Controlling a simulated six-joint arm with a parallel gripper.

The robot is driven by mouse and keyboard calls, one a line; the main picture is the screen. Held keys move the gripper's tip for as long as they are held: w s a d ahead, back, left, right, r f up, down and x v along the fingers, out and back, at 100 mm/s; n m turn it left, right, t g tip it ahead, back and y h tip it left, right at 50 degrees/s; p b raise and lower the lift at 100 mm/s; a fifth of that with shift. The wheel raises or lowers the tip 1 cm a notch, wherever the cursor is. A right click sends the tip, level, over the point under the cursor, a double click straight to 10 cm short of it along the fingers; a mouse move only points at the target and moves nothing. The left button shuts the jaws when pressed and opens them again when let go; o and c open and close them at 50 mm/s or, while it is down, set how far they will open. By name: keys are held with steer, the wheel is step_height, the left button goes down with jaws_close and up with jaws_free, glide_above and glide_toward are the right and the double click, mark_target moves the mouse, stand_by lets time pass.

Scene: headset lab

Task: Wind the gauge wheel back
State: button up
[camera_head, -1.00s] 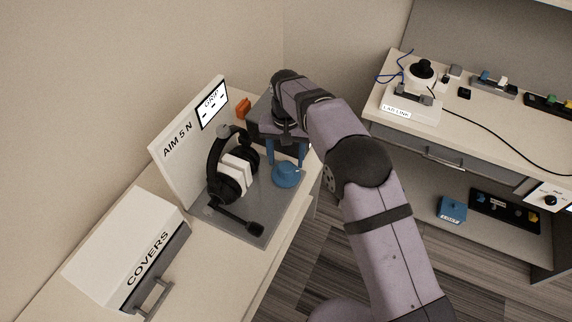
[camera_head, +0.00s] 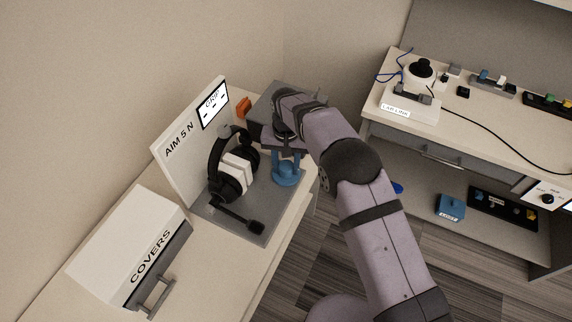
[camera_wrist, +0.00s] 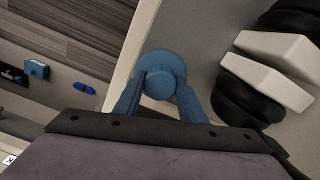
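The gauge wheel (camera_head: 288,178) is a round blue disc with a raised middle on the grey base plate, to the right of the headset. It also shows in the wrist view (camera_wrist: 160,61). My gripper (camera_head: 288,163) is over it, with its blue fingers pointing down. In the wrist view my gripper (camera_wrist: 159,85) has one finger on each side of the wheel's raised middle, and they look closed on it. The black and white headset (camera_head: 231,168) stands on the plate (camera_head: 270,205). The board behind reads "AIM 5 N" (camera_head: 180,139) and carries a small display (camera_head: 212,103), too small to read.
A white COVERS box (camera_head: 130,240) with a handle stands at the front left. An orange block (camera_head: 243,107) is behind the headset. A second bench (camera_head: 470,120) at the right holds a LAB LINK unit (camera_head: 410,106) and small parts. Dark floor lies between the benches.

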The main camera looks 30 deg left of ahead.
steer(key=shift+n, duration=0.3)
steer(key=n+b, duration=0.1)
steer(key=n, duration=0.4)
steer(key=n+b, duration=0.1)
steer(key=n, duration=0.4)
steer(key=shift+n, duration=0.3)
steer(key=n, duration=0.5)
steer(key=shift+r, duration=0.1)
steer(key=shift+a+n, duration=0.1)
steer(key=shift+n, duration=2.7)
steer(key=o, duration=1)
steer(key=shift+o, duration=0.2)
